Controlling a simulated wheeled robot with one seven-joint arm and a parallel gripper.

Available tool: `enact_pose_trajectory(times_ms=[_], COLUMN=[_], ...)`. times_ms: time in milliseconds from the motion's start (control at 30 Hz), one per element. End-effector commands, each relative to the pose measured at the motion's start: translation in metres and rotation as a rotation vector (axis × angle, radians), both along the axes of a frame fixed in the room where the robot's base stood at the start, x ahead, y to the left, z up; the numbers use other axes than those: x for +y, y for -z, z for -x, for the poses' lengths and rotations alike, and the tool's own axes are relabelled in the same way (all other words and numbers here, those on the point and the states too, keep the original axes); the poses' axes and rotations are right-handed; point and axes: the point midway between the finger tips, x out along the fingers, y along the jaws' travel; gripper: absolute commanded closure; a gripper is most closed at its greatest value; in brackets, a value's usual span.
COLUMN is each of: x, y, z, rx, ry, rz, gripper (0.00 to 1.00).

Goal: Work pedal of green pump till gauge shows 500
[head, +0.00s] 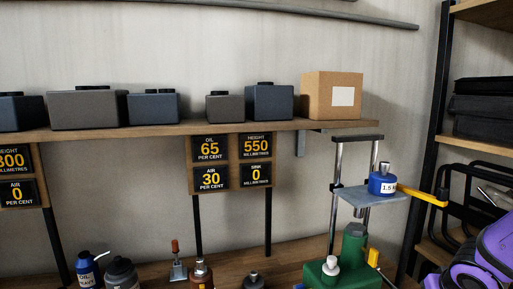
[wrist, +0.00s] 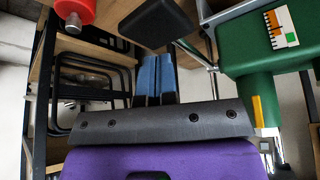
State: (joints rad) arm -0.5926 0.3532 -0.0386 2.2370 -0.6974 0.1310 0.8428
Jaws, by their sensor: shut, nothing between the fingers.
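The green pump (head: 352,245) is at the lower right in the head view, under a grey platform on two posts. It fills the right side of the wrist view (wrist: 250,55), with a small coloured label. A height gauge (head: 256,146) on the board left of the pump reads 550 millimetres. My gripper (wrist: 157,58) shows blue fingers, shut and empty. A black pad (wrist: 158,22) lies just beyond the fingertips, left of the green body; it may be the pedal. I cannot tell whether they touch.
A blue 1.5 kg weight (head: 382,184) sits on the platform, beside a yellow arm (head: 420,195). A black-framed rack (head: 465,190) stands at the right. Bottles (head: 122,273) stand on the bench. A red object (wrist: 75,10) is at the wrist view's upper left.

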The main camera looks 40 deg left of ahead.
Motion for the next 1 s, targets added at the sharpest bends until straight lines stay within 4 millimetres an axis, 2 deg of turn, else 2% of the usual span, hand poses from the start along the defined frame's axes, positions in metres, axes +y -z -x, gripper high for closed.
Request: enact_pose_trajectory(times_ms=[467, 1000], x=[0.0, 0.0], y=[0.0, 0.019], z=[0.0, 0.001], rx=[0.0, 0.002], ry=[0.0, -0.001], rz=[0.0, 0.001], gripper=[1.0, 1.0])
